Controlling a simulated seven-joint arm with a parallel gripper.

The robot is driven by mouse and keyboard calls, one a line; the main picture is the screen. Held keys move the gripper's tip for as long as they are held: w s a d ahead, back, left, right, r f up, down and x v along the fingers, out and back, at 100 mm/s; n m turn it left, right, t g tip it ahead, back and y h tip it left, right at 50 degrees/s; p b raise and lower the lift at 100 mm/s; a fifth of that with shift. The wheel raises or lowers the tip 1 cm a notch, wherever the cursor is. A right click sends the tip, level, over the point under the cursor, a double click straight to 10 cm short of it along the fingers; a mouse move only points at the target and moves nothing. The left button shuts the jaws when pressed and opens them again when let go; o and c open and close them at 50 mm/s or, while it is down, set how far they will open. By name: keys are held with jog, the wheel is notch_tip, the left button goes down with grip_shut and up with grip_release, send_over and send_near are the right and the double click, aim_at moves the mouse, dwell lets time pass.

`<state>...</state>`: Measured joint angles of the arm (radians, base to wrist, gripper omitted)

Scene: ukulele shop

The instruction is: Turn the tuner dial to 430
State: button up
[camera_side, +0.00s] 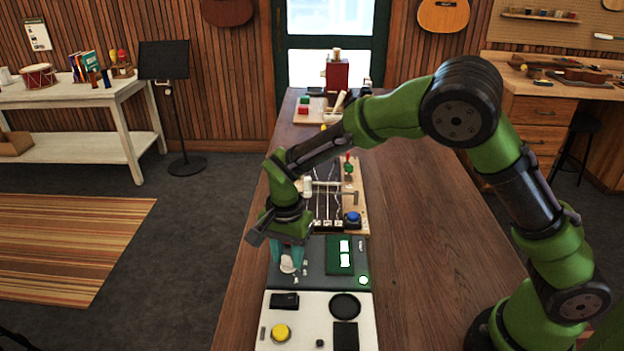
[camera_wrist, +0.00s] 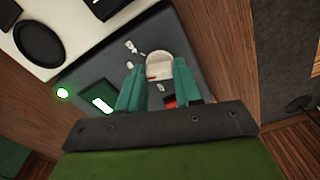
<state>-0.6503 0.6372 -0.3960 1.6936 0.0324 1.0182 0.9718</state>
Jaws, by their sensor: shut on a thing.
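The tuner is a dark grey panel (camera_side: 315,276) on the table, with a green display block (camera_side: 338,255) whose lit white windows I cannot read. A white round dial (camera_side: 288,264) sits at the panel's left; it also shows in the wrist view (camera_wrist: 159,65). My gripper (camera_side: 289,250) points down over the dial, and its teal fingers (camera_wrist: 160,85) are shut on the dial from both sides. The fingers hide part of the dial, and its pointer setting cannot be read. A green light (camera_side: 364,280) glows at the panel's lower right corner.
A white board (camera_side: 303,330) in front holds a yellow button (camera_side: 281,333), a black disc (camera_side: 345,306) and black blocks. Behind the panel is a wooden board with a blue button (camera_side: 352,217). The table's right side (camera_side: 425,240) is clear.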

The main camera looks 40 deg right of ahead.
jog(key=n, duration=0.3)
jog(key=shift+n, duration=0.4)
jog(key=n, duration=0.3)
jog(key=shift+n, duration=0.3)
jog(key=n, duration=0.4)
jog(key=shift+n, duration=1.9)
jog(key=o, duration=1)
jog(key=shift+o, duration=0.2)
